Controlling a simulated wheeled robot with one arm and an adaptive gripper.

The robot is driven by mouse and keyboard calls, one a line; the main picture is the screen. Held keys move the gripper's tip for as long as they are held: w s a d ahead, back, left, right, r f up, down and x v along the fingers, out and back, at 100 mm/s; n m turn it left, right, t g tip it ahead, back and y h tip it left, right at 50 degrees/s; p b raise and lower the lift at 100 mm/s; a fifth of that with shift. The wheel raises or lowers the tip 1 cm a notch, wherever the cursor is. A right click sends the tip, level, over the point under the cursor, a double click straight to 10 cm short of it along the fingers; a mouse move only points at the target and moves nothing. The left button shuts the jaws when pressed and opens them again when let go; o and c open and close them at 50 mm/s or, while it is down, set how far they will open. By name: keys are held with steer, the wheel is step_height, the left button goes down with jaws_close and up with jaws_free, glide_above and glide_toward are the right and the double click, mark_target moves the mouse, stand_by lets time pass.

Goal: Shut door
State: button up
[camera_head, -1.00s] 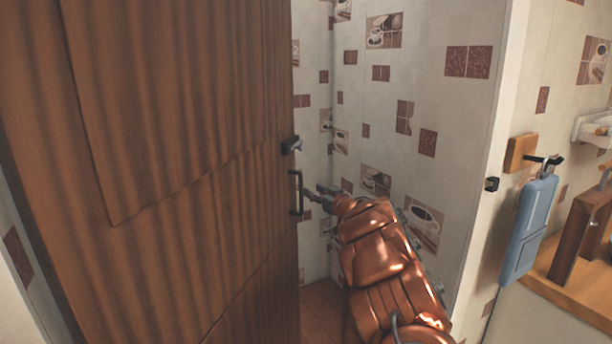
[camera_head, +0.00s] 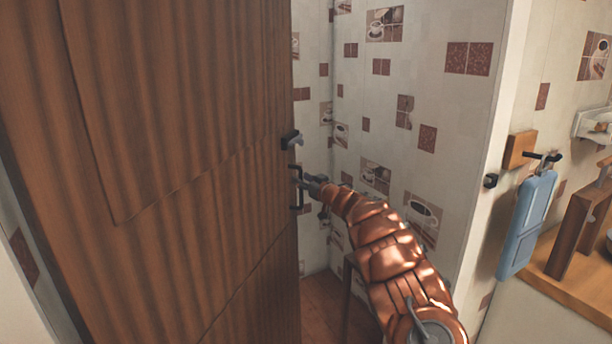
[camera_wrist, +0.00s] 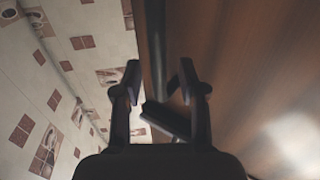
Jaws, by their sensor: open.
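The brown wooden door (camera_head: 180,150) stands open and fills the left of the head view. A dark bar handle (camera_head: 295,187) and a dark latch block (camera_head: 290,140) sit near its right edge. My gripper (camera_head: 304,183) is at the handle, in front of the door's edge. In the wrist view my gripper (camera_wrist: 160,85) has its two fingers apart, with the door's edge (camera_wrist: 160,45) and the dark handle (camera_wrist: 166,119) between or just beyond them. I cannot tell whether the fingers touch the handle.
A tiled wall (camera_head: 410,100) lies behind the opening. A dark catch (camera_head: 490,181) is on the white frame at the right. A blue cutting board (camera_head: 527,225) hangs beside it, above a wooden counter (camera_head: 570,285). A stool-like wooden piece (camera_head: 346,300) stands behind my arm.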

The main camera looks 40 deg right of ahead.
steer(key=shift+w+d, duration=0.1)
steer(key=shift+w, duration=0.4)
jaws_close()
stand_by(0.6)
